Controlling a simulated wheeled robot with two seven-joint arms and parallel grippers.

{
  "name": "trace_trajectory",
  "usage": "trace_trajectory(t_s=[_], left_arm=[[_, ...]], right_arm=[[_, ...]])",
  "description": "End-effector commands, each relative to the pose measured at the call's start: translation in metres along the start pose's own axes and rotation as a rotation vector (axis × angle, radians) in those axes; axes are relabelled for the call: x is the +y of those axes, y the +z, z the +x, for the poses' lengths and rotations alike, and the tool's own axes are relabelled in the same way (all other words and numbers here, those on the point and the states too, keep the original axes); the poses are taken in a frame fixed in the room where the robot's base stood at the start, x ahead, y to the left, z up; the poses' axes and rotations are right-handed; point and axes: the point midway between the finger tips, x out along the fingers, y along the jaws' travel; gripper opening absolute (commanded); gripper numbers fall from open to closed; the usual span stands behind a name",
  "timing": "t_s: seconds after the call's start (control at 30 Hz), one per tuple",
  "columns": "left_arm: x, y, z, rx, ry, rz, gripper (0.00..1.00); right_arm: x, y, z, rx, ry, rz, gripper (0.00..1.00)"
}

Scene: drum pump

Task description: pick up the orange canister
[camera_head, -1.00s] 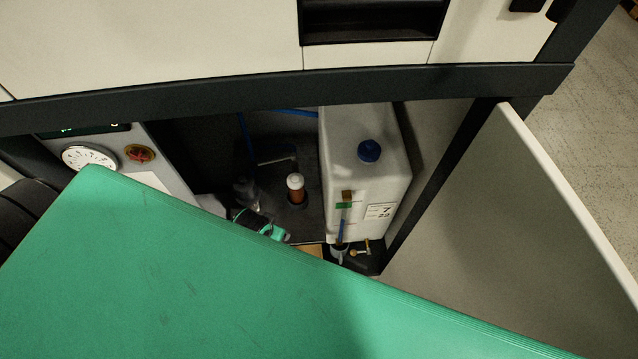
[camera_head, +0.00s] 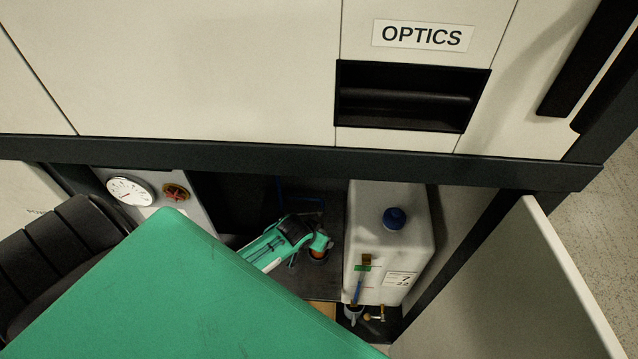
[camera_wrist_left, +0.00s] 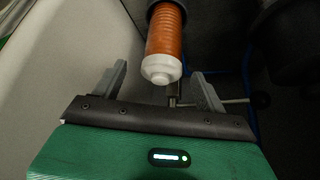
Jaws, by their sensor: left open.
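The orange canister (camera_head: 318,255) stands upright in a dark round holder on the cabinet floor, left of the white tank. In the head view my left gripper partly covers it, and only a bit of orange shows. In the left wrist view the orange canister (camera_wrist_left: 165,38) points its white cap toward the gap between my fingers. My left gripper (camera_wrist_left: 160,78) is open and empty, with one finger on each side of the cap line. In the head view my left gripper (camera_head: 318,238) is at the canister's top. I cannot tell whether it touches. My right gripper is not in view.
The white tank (camera_head: 388,235) with a blue cap stands close on the right. Small brass fittings (camera_head: 375,315) sit below it. A gauge (camera_head: 130,191) and red knob (camera_head: 176,192) are on the left. The cabinet's top edge (camera_head: 300,160) overhangs, and an open door (camera_head: 520,290) is at right.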

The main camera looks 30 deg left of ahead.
Motion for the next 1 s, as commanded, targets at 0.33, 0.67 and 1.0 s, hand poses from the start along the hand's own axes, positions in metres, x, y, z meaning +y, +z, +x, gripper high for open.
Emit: trace_trajectory(t_s=[0.33, 0.67, 1.0], left_arm=[[-0.002, -0.003, 0.025, -0.001, -0.001, 0.0, 0.74], [-0.002, -0.002, 0.055, -0.002, 0.0, 0.0, 0.74], [-0.002, -0.002, 0.056, -0.001, 0.0, 0.001, 0.58]], right_arm=[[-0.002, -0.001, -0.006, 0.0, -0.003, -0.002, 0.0], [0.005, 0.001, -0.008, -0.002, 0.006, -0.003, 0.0], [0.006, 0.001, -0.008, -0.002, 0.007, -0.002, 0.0]])
